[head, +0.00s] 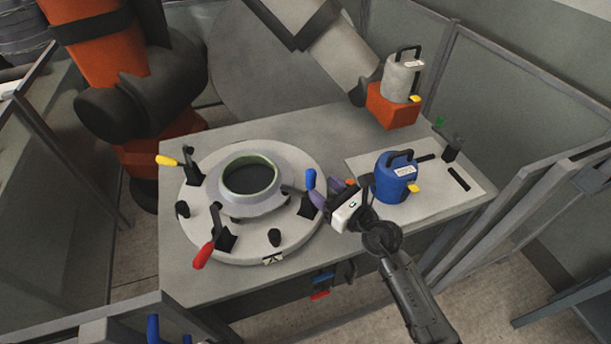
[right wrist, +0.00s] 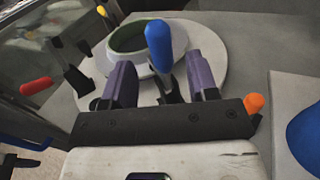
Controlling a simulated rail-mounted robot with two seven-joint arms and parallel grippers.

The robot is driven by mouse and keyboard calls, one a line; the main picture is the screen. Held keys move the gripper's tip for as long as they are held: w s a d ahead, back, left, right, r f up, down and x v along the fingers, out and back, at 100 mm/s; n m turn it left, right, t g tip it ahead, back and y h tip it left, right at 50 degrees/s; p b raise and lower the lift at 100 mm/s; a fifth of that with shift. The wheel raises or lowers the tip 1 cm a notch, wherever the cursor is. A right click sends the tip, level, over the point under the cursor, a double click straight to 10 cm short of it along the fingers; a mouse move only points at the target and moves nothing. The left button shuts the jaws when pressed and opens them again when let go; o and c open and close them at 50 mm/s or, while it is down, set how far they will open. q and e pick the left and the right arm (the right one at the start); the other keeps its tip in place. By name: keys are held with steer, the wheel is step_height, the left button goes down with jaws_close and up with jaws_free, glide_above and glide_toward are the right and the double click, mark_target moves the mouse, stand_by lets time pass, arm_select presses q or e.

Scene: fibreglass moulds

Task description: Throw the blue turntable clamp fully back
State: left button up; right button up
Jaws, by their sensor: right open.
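The blue turntable clamp has a blue handle (head: 309,179) that stands roughly upright at the right side of the round turntable (head: 285,240). My right gripper (head: 325,196) is just right of it, with its purple fingers open. In the right wrist view the blue handle (right wrist: 159,45) shows between the two spread fingers of the gripper (right wrist: 160,70), with space visible on both sides. Contact is not visible. A pale ring-shaped mould with a green rim (head: 248,195) sits in the middle of the turntable. My left gripper is not in view.
A yellow-handled clamp (head: 168,160) and a red-handled clamp (head: 203,255) point outward on the turntable. A blue jug (head: 393,180) stands close right of my gripper; a grey jug (head: 400,78) stands on a red block behind. Fence panels (head: 490,90) bound the right side.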

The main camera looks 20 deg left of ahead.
mark_target(315, 181)
steer(key=b+x, duration=0.1)
steer(key=x, duration=0.4)
steer(key=shift+w+a+f+b, duration=0.1)
steer(key=shift+a+b, duration=0.1)
steer(key=shift+b, duration=0.1)
steer(key=shift+x, duration=0.9)
steer(key=shift+c, duration=0.5)
jaws_close()
steer(key=shift+b, duration=0.3)
